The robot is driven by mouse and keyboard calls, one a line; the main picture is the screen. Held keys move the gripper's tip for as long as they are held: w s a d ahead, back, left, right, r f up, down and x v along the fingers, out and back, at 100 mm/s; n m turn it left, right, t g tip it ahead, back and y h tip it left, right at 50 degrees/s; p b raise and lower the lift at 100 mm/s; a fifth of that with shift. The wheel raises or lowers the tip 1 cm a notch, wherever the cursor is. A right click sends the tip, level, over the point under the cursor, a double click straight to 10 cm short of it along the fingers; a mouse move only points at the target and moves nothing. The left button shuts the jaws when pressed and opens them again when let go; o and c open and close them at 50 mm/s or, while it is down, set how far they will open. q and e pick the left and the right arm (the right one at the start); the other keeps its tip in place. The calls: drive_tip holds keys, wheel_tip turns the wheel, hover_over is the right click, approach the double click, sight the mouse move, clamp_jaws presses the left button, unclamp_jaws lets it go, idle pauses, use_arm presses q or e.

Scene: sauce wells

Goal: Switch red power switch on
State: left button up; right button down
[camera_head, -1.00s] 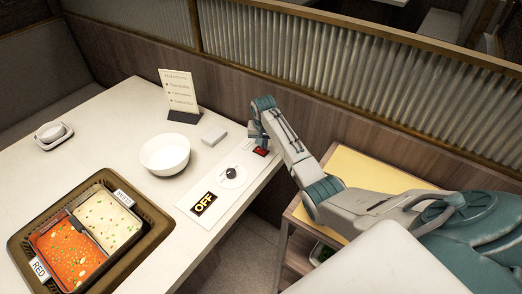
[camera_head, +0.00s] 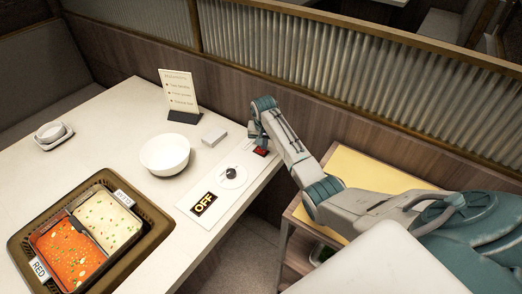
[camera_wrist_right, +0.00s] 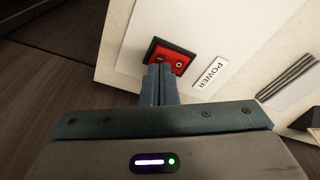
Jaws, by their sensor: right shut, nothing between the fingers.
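The red power switch (camera_head: 261,152) sits in a dark frame at the far right end of the white control panel (camera_head: 214,190). In the right wrist view the switch (camera_wrist_right: 170,57) shows beside a "POWER" label (camera_wrist_right: 210,77). The panel's display (camera_head: 204,203) reads "OFF". My right gripper (camera_head: 256,138) is over the switch. In the right wrist view its shut fingers (camera_wrist_right: 160,72) overlap the switch's near edge; whether they touch it I cannot tell. Nothing is between the fingers. My left gripper is not in view.
A black knob (camera_head: 231,173) is on the panel. A two-part pot of red and clear soup sits in a brown frame (camera_head: 160,222). The wooden partition wall (camera_head: 300,120) is close behind.

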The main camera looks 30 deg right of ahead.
sight(263, 151)
drive_tip(key=shift+f+b, duration=0.35)
drive_tip(key=shift+f, duration=0.5)
idle(0.9)
wheel_tip(263, 151, up, 7)
drive_tip(key=p, duration=0.8)
idle(0.5)
drive_tip(key=shift+a, duration=0.1)
